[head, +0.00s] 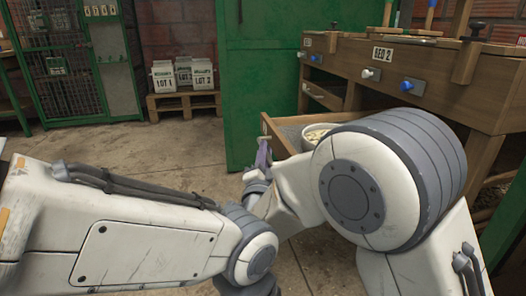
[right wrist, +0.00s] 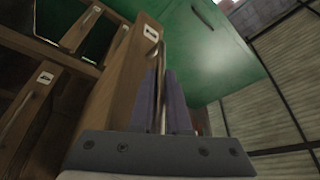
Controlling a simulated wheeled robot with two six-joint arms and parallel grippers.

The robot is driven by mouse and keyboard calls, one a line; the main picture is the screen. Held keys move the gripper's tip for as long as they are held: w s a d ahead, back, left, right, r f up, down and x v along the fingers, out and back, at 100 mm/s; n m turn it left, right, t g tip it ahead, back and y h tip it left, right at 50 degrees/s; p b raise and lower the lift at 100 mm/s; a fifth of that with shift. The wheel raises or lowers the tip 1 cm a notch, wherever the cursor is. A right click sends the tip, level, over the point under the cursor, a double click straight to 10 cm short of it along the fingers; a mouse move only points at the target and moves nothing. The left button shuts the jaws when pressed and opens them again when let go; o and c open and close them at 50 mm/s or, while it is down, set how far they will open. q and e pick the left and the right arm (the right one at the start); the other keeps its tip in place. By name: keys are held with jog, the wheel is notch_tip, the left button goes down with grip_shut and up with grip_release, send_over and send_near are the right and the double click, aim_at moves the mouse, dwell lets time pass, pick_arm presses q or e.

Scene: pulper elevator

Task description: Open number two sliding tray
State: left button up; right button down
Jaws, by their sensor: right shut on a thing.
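The number two sliding tray (head: 290,134) is a wooden tray pulled out from under the bench marked BED 2 (head: 383,53). A pale bowl (head: 308,131) with light contents shows inside it, partly hidden by my right arm. My right gripper (head: 264,153) is at the tray's outer front. In the right wrist view its purple-grey fingers (right wrist: 165,100) are shut on a slim upright handle (right wrist: 164,60) on the wooden tray front (right wrist: 135,65), which bears a small white label (right wrist: 152,33). My left arm crosses the lower left; its gripper does not show.
A green cabinet (head: 250,85) stands just behind the tray. Another closed tray (head: 322,96) is farther along the bench. White boxes (head: 163,80) stand on a pallet at the back, near a green mesh locker (head: 60,75). The concrete floor (head: 185,145) left of the tray is clear.

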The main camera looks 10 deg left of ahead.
jog(key=shift+s+a+f, duration=0.1)
jog(key=shift+s+a, duration=0.05)
jog(key=shift+a, duration=0.2)
jog(key=c, duration=0.9)
grip_release()
